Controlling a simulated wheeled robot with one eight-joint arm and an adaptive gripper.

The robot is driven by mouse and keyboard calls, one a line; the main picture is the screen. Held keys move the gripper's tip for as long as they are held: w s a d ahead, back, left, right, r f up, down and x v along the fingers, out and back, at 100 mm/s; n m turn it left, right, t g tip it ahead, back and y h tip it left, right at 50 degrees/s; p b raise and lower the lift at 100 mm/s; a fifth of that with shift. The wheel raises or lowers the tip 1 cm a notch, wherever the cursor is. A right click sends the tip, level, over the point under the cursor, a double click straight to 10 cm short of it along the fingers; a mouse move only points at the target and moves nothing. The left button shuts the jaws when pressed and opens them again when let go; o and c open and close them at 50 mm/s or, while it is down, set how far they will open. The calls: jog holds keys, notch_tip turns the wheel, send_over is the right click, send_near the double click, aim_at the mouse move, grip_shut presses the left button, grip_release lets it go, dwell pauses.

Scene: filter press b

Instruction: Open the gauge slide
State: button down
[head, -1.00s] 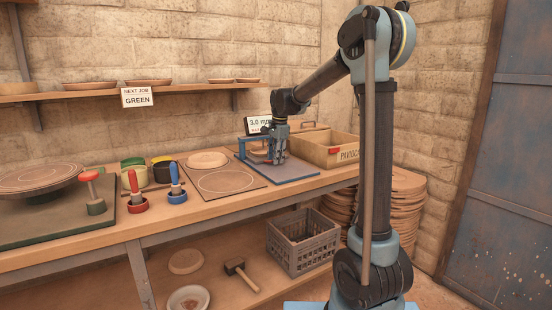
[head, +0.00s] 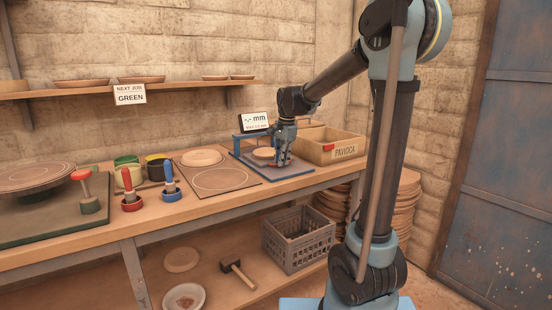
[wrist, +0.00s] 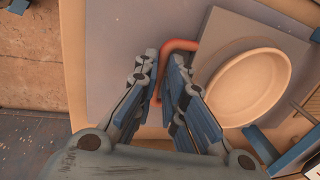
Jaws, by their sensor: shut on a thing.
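The gauge stands on a blue-edged grey base (head: 292,171) near the right end of the bench. Its blue frame (head: 237,147) is at the back left, and its display (head: 254,121) reads "-.- mm". In the wrist view the grey slide plate (wrist: 222,38) carries a round clay dish (wrist: 250,87). The dish (head: 263,152) also shows beside my gripper in the head view. A red bar handle (wrist: 182,45) is at the plate's edge. My gripper (wrist: 163,62) is shut on this handle; the fingers partly hide it.
A wooden crate (head: 345,147) marked PAVIOCA stands right of the gauge. A board (head: 220,181) with a drawn ring lies left of it. Red (head: 131,203) and blue (head: 172,193) handled tools stand farther left. A grey basket (head: 298,240) is on the lower shelf.

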jog(key=s+d, duration=0.1)
jog(key=s, duration=0.1)
jog(key=s+d, duration=0.1)
jog(key=s, duration=0.1)
jog(key=shift+d, duration=0.4)
jog(key=c, duration=1.7)
grip_release()
jog(key=r, duration=0.4)
jog(key=s+r, duration=0.1)
jog(key=r, duration=0.3)
jog(key=d+r, duration=0.1)
jog(key=r, duration=0.2)
jog(key=shift+s+d+r, duration=0.1)
jog(key=shift+s+r, duration=0.25)
jog(key=shift+r, duration=0.05)
